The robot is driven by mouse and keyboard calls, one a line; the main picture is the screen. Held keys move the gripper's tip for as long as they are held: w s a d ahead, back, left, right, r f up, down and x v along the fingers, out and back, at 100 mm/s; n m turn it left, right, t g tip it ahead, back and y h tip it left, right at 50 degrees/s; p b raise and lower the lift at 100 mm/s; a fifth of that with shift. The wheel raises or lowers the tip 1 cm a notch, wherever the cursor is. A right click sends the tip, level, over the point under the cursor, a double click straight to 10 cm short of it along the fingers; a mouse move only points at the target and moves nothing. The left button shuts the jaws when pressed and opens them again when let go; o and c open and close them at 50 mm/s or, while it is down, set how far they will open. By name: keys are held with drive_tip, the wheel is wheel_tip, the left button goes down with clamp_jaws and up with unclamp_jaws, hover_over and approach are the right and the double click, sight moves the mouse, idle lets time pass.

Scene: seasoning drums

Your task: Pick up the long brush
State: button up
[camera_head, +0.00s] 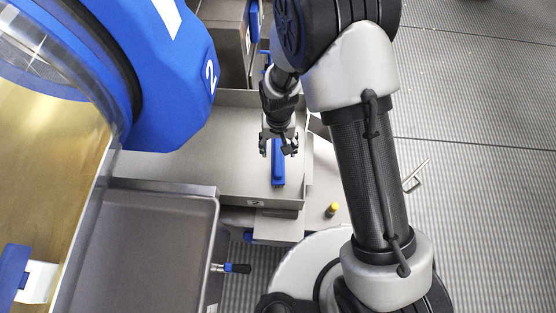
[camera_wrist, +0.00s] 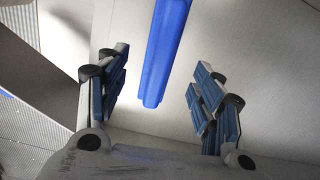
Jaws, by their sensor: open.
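The long brush, a narrow blue bar (camera_head: 278,170), lies on the grey metal tray (camera_head: 225,175) in the head view. In the wrist view its blue handle (camera_wrist: 163,50) runs down from the top edge and ends between my fingers. My gripper (camera_head: 278,147) is open above the tray, with its fingers on either side of the brush in the head view. In the wrist view my open gripper (camera_wrist: 158,85) has a clear gap on both sides of the handle. I cannot tell how far above the brush the fingers are. Its far end is out of the wrist view.
A large blue drum (camera_head: 165,85) marked 2 stands left of the tray. A second grey tray (camera_head: 135,245) lies in front, with a blue-and-black handle (camera_head: 238,268) beside it. A small yellow-topped item (camera_head: 332,210) sits to the right. Ribbed floor is open at the right.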

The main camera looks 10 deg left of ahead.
sight(278, 153)
wheel_tip(278, 153, down, 7)
drive_tip(key=shift+a+b, duration=0.1)
drive_tip(key=shift+b, duration=1.05)
drive_tip(key=shift+r, duration=0.1)
drive_tip(key=shift+c, duration=0.3)
drive_tip(key=c, duration=1.1)
